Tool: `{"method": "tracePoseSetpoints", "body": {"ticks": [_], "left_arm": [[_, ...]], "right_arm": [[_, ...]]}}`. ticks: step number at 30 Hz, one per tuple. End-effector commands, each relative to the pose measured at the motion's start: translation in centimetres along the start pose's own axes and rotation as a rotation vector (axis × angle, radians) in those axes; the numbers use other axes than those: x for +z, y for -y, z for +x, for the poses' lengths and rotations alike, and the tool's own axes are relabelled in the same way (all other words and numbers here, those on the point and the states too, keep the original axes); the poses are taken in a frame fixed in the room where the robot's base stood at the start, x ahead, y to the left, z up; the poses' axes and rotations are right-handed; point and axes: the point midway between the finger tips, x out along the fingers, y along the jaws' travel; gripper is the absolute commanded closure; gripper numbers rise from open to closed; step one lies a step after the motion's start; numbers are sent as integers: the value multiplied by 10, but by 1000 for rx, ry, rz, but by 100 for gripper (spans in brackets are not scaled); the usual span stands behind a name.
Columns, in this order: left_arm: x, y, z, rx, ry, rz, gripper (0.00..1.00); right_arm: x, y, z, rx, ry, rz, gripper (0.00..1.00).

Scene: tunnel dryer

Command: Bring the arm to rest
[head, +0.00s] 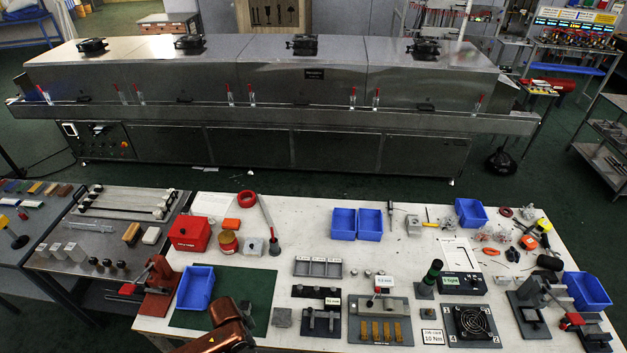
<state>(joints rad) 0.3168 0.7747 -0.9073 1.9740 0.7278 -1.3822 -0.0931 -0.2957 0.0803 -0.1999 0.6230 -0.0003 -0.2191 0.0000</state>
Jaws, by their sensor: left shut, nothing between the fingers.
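My left arm, reddish-brown, comes in at the bottom edge, left of centre, over the front of the white workbench (390,222). My left gripper (246,312) shows small and dark at the end of it, over the lower right part of the dark green mat (262,283). It is shut with nothing visible between its fingers. A small grey block (282,317) lies just right of it, apart from it as far as I can tell. My right gripper is not in view.
A blue bin (196,287) stands left of the arm, and a red hand press (160,285) left of that. Black fixtures (321,318) and a plate with brass strips (380,332) lie to the right. The long steel tunnel dryer (300,80) stands behind the bench. Part of the green mat is bare.

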Motion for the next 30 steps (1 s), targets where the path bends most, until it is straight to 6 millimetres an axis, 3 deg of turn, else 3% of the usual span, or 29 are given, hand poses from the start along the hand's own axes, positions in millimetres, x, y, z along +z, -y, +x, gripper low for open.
{"method": "tracePoseSetpoints", "body": {"ticks": [6,11,14,18,24,30], "left_arm": [[-28,-35,-9,-5,-117,-82,100],[-31,-53,-31,-42,-220,-247,100],[-9,-55,-49,-89,-265,-411,100],[41,-54,-69,-159,-268,-618,100],[108,-63,-86,-236,-226,-828,100],[162,-77,-100,-293,-172,-974,100]], "right_arm": [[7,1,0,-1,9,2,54],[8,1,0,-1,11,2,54],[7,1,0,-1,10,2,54],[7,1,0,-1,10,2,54],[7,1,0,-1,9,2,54],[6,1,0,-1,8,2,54]]}}
